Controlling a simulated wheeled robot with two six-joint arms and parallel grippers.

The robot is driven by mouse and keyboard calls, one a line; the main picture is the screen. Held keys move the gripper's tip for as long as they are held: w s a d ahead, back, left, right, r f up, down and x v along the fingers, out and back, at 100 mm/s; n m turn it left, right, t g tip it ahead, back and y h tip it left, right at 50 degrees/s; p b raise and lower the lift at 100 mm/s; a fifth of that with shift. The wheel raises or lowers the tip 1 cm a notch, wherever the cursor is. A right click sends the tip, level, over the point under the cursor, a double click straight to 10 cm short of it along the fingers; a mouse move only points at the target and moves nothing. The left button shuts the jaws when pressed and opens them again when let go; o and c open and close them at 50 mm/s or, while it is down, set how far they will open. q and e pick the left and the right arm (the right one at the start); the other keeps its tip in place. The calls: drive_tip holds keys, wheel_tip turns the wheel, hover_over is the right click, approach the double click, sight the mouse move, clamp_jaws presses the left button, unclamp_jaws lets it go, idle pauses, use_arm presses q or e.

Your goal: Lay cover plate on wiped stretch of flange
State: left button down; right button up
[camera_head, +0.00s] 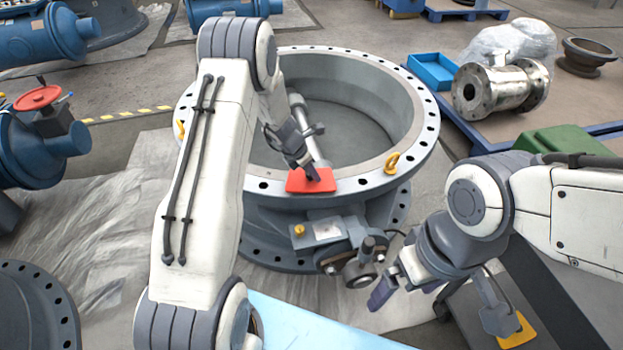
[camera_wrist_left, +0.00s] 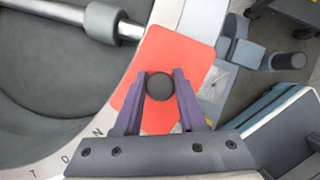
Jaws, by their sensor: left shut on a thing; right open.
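The cover plate is a red rectangle (camera_head: 311,181) with a black knob (camera_wrist_left: 159,87). It lies over the near part of the grey flange (camera_head: 422,140) of the large round valve body. My left gripper (camera_head: 314,174) is shut on the knob; its fingers also show in the left wrist view (camera_wrist_left: 159,84). In that view the plate (camera_wrist_left: 181,40) covers the ring's width. I cannot tell whether it rests on the metal or hovers just above. The flange under it is hidden. My right gripper (camera_head: 378,297) is open and empty, in front of the valve's right side.
A yellow lifting eye (camera_head: 393,162) stands on the flange right of the plate. A shaft (camera_head: 308,128) crosses the bore. A blue tray (camera_head: 433,71) and steel valve (camera_head: 499,88) sit at right. A blue valve with red handwheel (camera_head: 38,97) stands left.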

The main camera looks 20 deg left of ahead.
use_arm(q)
drive_tip(key=shift+f, duration=0.8)
use_arm(e)
drive_tip(key=shift+f, duration=0.4)
use_arm(q)
drive_tip(key=shift+f, duration=0.15)
drive_tip(key=shift+c, duration=2.4)
unclamp_jaws()
use_arm(e)
drive_tip(key=shift+f, duration=0.1)
